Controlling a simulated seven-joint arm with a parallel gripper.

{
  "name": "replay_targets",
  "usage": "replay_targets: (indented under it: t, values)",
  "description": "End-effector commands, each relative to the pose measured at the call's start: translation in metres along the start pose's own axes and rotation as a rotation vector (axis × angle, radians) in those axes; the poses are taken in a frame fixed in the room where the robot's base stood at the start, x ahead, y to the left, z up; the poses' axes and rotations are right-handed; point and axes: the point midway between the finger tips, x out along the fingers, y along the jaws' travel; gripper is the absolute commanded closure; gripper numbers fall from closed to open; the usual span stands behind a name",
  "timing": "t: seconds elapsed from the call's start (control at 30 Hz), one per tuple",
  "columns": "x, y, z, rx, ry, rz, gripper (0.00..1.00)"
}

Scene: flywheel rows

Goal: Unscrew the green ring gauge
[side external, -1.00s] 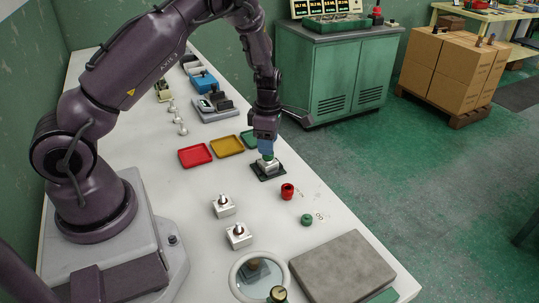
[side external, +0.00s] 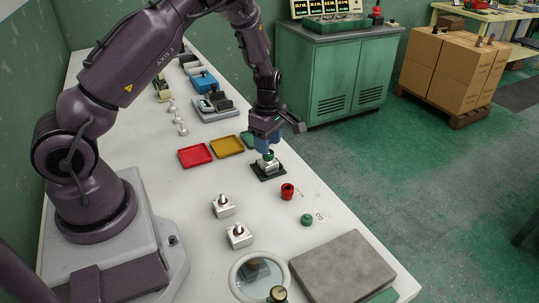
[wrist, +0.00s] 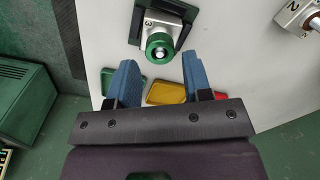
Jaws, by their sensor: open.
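The green ring gauge (wrist: 160,47) sits on the metal block marked 3 (wrist: 147,25), with the post's tip showing in its centre. In the side view the ring (side external: 268,156) is on its block in a dark green fixture (side external: 266,174). My gripper (side external: 268,147) is just above the ring in the side view. In the wrist view its blue fingers (wrist: 157,85) are spread with nothing between them, and the ring lies beyond the fingertips. Whether a finger touches the ring cannot be told.
A red ring (side external: 287,191) and another green ring (side external: 307,220) lie on the table to the right. Two blocks with posts (side external: 223,206) (side external: 239,235) stand nearer. Red (side external: 195,155), yellow (side external: 227,146) and green (side external: 248,139) trays are left of the gripper. A grey slab (side external: 343,268) lies in front.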

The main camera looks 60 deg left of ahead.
Motion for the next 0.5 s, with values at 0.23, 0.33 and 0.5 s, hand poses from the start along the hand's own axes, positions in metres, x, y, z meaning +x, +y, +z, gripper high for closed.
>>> replay_targets:
  t: [0.23,0.33,0.5]
  values:
    - [-0.0005,0.0003,-0.0001,0.27,-0.001,0.002,0.55]
    - [-0.0004,0.0003,0.0,0.38,-0.001,0.002,0.55]
    - [-0.0003,0.0001,0.0002,0.523,-0.001,0.001,0.55]
